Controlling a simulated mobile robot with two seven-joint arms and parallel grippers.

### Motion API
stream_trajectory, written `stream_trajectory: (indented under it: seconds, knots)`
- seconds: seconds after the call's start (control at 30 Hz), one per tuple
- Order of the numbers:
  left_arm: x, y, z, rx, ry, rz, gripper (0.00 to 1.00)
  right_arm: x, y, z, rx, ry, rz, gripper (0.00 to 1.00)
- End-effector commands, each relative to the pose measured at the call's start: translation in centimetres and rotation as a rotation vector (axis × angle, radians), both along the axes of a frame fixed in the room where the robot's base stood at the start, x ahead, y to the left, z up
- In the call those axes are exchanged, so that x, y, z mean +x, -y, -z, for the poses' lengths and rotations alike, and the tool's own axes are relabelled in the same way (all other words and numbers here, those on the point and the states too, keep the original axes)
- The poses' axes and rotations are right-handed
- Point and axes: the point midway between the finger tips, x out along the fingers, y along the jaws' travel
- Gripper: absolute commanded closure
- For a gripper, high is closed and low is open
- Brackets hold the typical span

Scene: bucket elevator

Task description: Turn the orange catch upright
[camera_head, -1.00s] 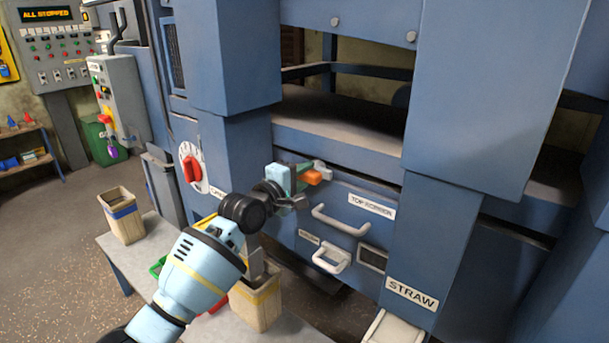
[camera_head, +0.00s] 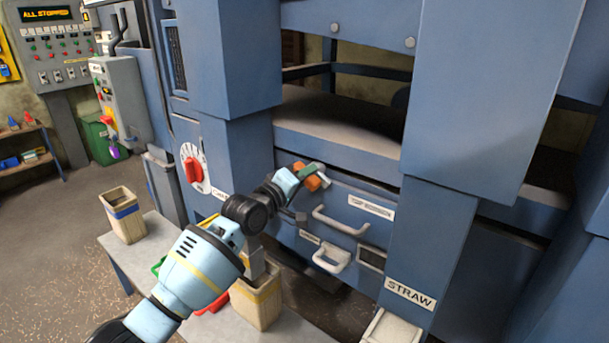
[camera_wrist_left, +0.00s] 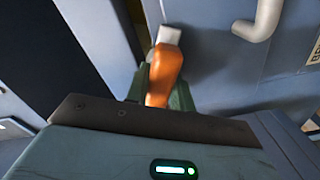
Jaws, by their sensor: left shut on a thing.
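The orange catch (camera_head: 311,182) is on the blue machine front, at the upper left of the top drawer panel. In the head view it sits tilted, with its upper end leaning left. My left gripper (camera_head: 304,176) is at the catch, its green fingers on either side of it. In the left wrist view the orange catch (camera_wrist_left: 165,72) stands between the fingers of my left gripper (camera_wrist_left: 165,92), which is shut on it. A pale grey end piece (camera_wrist_left: 169,34) shows beyond the orange part. The gripper hides part of the catch in the head view. My right gripper is not in view.
A pale drawer handle (camera_head: 340,221) is just right of and below the catch, with a second handle (camera_head: 331,258) lower down. A red dial (camera_head: 193,169) is to the left.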

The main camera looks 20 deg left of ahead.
Motion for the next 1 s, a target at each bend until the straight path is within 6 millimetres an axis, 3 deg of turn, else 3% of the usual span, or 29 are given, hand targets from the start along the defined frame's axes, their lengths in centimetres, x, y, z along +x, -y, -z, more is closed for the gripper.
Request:
stream_trajectory:
  seconds: [1.0]
  knots:
    - [0.0,0.0,-0.1,0.864,0.314,0.0,0.99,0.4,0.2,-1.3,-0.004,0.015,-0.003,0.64]
